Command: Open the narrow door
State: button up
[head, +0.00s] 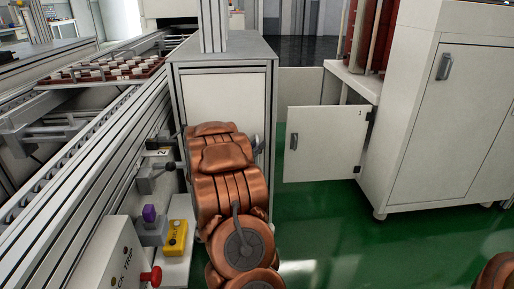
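A white door (323,145) marked "1" stands swung out from the side of the white bench at the right, with a dark handle (294,141) on its left edge and hinges on its right edge. A grey-framed cabinet in the middle has a narrow white front panel (222,98), its lower part hidden by my copper arm. I cannot tell which one is the narrow door. My arm reaches up in front of that cabinet, and its far end hides my gripper. A small grey part (257,144) shows just right of the arm; I cannot tell what it is.
A conveyor (75,150) with a tray of pots (105,68) runs along the left. Levers (153,180), a yellow box (175,238) and a red button (152,277) sit beside my arm. A white cabinet (450,120) stands right. Green floor (325,225) is clear between.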

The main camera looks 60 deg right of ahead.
grip_shut()
dwell(0.5)
